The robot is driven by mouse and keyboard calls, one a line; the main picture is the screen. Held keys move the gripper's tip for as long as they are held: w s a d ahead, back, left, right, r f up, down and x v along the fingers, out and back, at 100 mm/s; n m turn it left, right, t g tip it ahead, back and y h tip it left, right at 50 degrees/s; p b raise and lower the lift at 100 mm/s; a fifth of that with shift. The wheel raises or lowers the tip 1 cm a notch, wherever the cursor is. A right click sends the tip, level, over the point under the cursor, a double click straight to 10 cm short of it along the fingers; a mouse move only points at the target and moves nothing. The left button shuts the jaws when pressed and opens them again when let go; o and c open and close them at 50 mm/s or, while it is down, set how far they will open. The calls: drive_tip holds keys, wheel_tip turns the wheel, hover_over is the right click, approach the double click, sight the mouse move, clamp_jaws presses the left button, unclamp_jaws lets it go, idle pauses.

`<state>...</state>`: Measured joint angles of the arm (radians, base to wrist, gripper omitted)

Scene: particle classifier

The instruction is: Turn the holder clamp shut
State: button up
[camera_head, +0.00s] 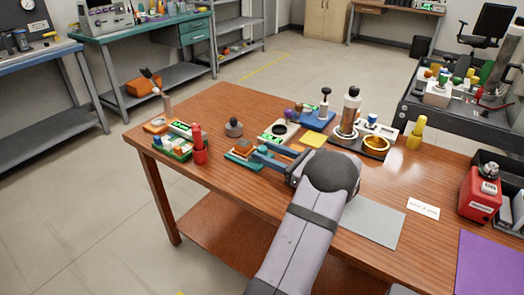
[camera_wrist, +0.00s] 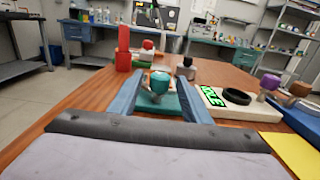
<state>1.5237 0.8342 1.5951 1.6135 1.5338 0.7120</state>
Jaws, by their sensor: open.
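A small holder with a teal base (camera_head: 233,157) and a brown top part (camera_head: 243,146) sits on the wooden table. I take it for the holder clamp. My gripper (camera_head: 257,155) reaches to it from the right, low over the table. In the wrist view, the teal holder (camera_wrist: 160,104) lies ahead, between the two blue fingers of my gripper (camera_wrist: 160,95). A rounded teal and brown part (camera_wrist: 160,83) stands up on it. The fingers are apart, one on each side, and I cannot tell whether they touch it. The clamp's turned position is not clear.
The front left table is clear.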

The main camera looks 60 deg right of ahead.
drive_tip(key=shift+w, duration=1.1)
drive_tip(key=c, duration=1)
drive_tip(key=shift+c, duration=0.2)
